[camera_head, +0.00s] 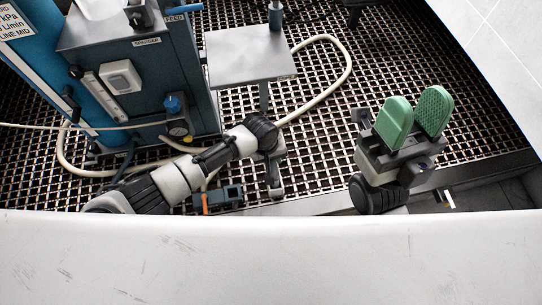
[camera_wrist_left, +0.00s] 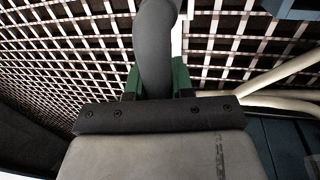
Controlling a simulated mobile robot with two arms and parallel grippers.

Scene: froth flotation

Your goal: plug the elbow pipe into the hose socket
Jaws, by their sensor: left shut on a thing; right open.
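In the left wrist view my left gripper (camera_wrist_left: 157,82) has its green fingers shut on a smooth grey curved pipe, the elbow pipe (camera_wrist_left: 156,38). My right gripper (camera_head: 415,114) is open and empty over the grating at the right, green fingers upward. A cream hose (camera_head: 341,77) loops over the grating; I cannot make out its socket.
A grey-blue sparger machine (camera_head: 140,60) stands at the upper left. A small steel table (camera_head: 248,55) stands right of it. A dark blue block with an orange part (camera_head: 228,196) lies low by my left arm. Open grating (camera_head: 320,145) lies between my arms.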

